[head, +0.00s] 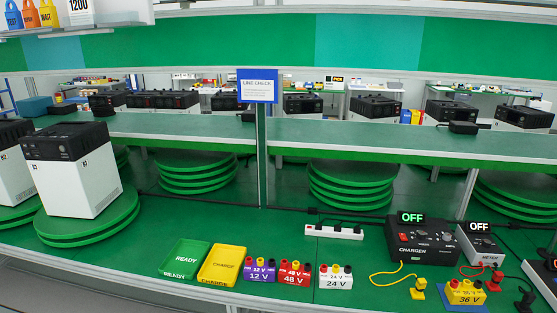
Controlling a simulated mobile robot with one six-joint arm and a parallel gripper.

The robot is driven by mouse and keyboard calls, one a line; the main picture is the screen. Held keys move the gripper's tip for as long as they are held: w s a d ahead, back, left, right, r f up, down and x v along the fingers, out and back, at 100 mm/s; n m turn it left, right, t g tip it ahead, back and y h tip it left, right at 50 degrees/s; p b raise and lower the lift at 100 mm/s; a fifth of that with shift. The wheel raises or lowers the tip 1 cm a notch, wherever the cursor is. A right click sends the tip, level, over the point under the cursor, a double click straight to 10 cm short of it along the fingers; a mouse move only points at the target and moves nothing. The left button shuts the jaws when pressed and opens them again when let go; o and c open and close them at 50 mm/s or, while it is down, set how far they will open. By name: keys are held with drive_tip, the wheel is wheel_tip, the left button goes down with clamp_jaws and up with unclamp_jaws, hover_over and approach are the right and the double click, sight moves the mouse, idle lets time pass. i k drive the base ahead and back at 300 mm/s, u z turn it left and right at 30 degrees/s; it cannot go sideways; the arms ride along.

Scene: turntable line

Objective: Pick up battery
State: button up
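Several small batteries stand near the front edge of the green bench. A purple 12 V battery (259,273), a red 48 V battery (294,277) and a white 24 V battery (336,281) stand in a row in the front middle. A yellow 36 V battery (466,296) stands apart at the right, on a blue pad (425,298). The batteries have coloured knobs on top. My gripper is not in view.
Green READY tray (185,260) and yellow CHARGE tray (222,266) lie left of the batteries. The charger (425,248) and meter (480,243), both reading OFF, stand right with loose cables. A power strip (333,232) lies behind. A large unit (78,180) sits left.

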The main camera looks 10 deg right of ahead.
sight(465, 292)
drive_tip(key=z, duration=4.4)
drive_tip(key=i, duration=0.1)
drive_tip(key=u, duration=2.75)
drive_tip(key=k, duration=0.55)
drive_tip(key=u, duration=0.15)
drive_tip(key=i, duration=0.55)
drive_tip(key=z, duration=0.05)
